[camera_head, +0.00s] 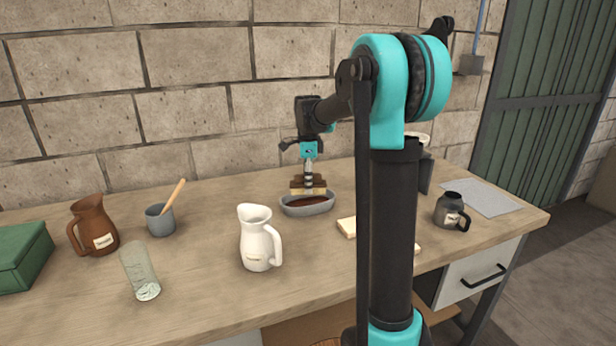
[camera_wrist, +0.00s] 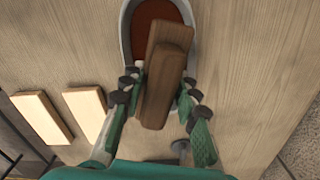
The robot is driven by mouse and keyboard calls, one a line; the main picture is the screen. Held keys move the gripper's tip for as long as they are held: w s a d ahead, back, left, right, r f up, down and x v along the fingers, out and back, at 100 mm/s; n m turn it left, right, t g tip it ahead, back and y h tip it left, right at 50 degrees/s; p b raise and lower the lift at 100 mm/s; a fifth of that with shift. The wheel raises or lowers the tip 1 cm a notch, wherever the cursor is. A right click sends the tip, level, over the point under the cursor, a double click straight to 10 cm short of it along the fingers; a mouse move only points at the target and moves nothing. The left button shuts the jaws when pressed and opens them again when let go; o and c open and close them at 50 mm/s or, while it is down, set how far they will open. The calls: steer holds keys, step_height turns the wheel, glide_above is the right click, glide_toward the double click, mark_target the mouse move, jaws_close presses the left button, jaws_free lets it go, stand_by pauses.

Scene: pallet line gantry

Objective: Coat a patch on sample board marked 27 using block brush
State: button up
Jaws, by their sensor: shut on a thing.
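My gripper (camera_head: 309,176) is shut on the wooden block brush (camera_head: 309,187). The brush hangs over a grey oval dish (camera_head: 320,208) of red-brown liquid; whether its bristles touch the liquid I cannot tell. In the wrist view the brush (camera_wrist: 168,65) sits between my fingers (camera_wrist: 158,92) and partly covers the dish (camera_wrist: 126,30). Two pale boards lie on the bench left of the dish in the wrist view, one outer (camera_wrist: 42,118) and one inner (camera_wrist: 84,112). In the head view one board (camera_head: 347,227) shows beside my arm, which hides part of this area. No number is readable.
A white jug (camera_head: 257,240), clear glass (camera_head: 140,270), brown jug (camera_head: 93,227), grey cup with a wooden handle in it (camera_head: 160,219) and green box (camera_head: 22,255) stand left. A dark mug (camera_head: 452,211) and grey sheet (camera_head: 482,198) are right. A block wall rises behind the bench.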

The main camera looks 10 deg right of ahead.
steer(key=shift+f, duration=2.7)
steer(key=shift+r, duration=0.15)
steer(key=shift+r, duration=3.6)
steer(key=shift+r, duration=0.15)
steer(key=shift+r, duration=1.85)
